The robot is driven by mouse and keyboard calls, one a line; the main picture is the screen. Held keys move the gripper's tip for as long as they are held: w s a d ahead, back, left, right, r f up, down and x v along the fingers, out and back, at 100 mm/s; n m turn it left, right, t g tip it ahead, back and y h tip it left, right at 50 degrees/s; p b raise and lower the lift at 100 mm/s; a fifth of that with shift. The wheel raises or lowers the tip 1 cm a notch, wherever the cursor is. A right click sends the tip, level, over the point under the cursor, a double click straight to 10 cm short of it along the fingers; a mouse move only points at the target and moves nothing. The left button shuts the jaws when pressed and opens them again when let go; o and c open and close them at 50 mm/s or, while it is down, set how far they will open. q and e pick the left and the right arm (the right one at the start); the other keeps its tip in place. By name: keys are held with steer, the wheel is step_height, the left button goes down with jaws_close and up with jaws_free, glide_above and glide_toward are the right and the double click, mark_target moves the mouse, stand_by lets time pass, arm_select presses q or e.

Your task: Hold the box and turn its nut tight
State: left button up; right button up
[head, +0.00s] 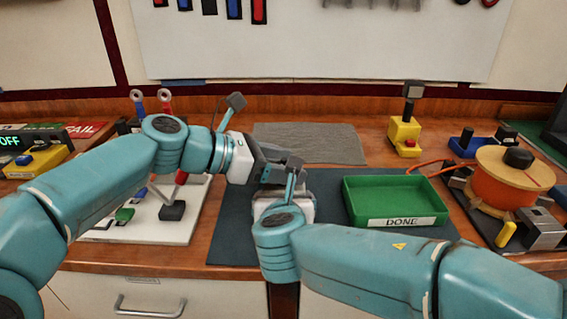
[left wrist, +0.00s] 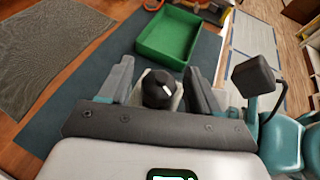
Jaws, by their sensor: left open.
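In the left wrist view a black rounded nut (left wrist: 160,90) with a small white mark sits on a pale box (left wrist: 176,101). My left gripper (left wrist: 159,70) is open, with one finger on each side of the nut and box; I cannot tell whether they touch. In the head view my left gripper (head: 272,170) reaches in above the dark mat, and the box and nut are hidden behind my grippers. My right gripper (head: 284,196) is close beside it; its fingers are hidden by its own wrist, so its state does not show.
A green tray marked DONE (head: 395,222) stands on the dark mat (head: 235,222), right of my grippers. A grey cloth (head: 318,143) lies behind. A yellow block with a black post (head: 404,133) and an orange spool (head: 505,180) are at right. A white board (head: 190,225) is at left.

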mark_target(282, 162)
arm_select(q)
steer(key=c, duration=1)
steer(key=m+g, duration=0.3)
steer(key=shift+w+g+h, duration=0.15)
steer(key=shift+g+h, duration=0.15)
steer(key=shift+h, duration=0.1)
steer(key=shift+m+g, duration=0.8)
steer(key=shift+g, duration=0.2)
steer(key=o, duration=1)
steer(key=v, duration=0.6)
steer(key=shift+r, duration=0.1)
steer(key=shift+a+r, duration=0.2)
steer(key=shift+a, duration=0.5)
